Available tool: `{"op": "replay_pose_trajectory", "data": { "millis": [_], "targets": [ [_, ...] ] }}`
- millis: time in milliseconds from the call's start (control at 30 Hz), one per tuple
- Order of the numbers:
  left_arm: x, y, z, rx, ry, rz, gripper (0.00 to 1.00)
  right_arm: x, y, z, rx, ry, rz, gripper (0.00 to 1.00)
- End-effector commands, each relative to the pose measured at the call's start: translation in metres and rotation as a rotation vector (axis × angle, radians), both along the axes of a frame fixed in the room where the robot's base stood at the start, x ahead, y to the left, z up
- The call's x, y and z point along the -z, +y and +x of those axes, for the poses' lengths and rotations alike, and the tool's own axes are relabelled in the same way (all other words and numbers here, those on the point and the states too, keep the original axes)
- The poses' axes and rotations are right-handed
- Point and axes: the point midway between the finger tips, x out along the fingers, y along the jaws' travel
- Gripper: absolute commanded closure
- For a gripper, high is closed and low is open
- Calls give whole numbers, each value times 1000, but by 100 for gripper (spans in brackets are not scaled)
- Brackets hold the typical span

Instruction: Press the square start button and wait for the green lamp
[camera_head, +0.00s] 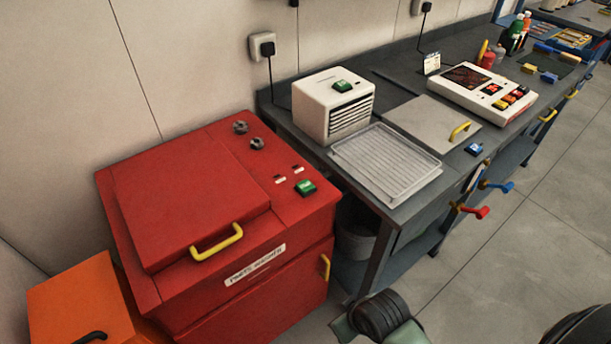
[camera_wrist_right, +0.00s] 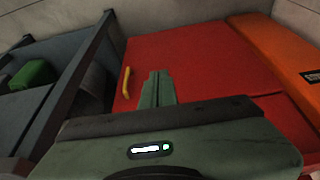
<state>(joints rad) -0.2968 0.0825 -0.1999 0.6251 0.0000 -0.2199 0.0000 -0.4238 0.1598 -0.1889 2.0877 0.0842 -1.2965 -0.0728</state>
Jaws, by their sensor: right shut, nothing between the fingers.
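The red parts washer (camera_head: 225,225) stands at the left in the head view. A green square button (camera_head: 305,187) sits on its top, right of the lid. Two small indicators (camera_head: 280,179) and two dark knobs (camera_head: 240,127) are behind it; no lamp is clearly lit green. Another green button (camera_head: 342,86) is on the white louvred box (camera_head: 335,110). My right gripper (camera_wrist_right: 157,76) is shut and empty in the right wrist view, with the red washer (camera_wrist_right: 200,60) beyond its fingertips. Its fingertips are not clearly seen in the head view. My left gripper is not seen.
A grey bench holds a wire-ribbed tray (camera_head: 387,160), a plate with a yellow handle (camera_head: 432,122) and a white control panel (camera_head: 482,90). An orange box (camera_head: 80,300) adjoins the washer's left. A bin (camera_head: 355,235) stands under the bench. The floor at right is clear.

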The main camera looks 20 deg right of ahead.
Motion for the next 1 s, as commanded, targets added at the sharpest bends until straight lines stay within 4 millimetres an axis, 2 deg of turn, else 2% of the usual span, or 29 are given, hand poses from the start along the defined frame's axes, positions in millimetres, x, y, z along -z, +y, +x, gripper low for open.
{"op": "replay_pose_trajectory", "data": {
  "millis": [33,200,300,467,633,800,900,1000],
  "targets": [
    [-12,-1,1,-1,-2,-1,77,-30,6,13,-44,-34,8,100],
    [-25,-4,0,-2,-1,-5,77,-87,41,63,-283,-150,36,100],
    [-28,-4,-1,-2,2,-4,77,-105,61,99,-449,-222,39,100],
    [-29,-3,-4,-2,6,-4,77,-121,75,154,-658,-314,16,100],
    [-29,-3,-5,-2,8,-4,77,-138,64,217,-808,-397,-39,100],
    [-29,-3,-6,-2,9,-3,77,-167,30,284,-883,-478,-112,100],
    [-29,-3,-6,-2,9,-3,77,-184,10,313,-897,-516,-148,100],
    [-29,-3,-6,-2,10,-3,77,-199,-7,333,-901,-545,-179,100]
  ]
}}
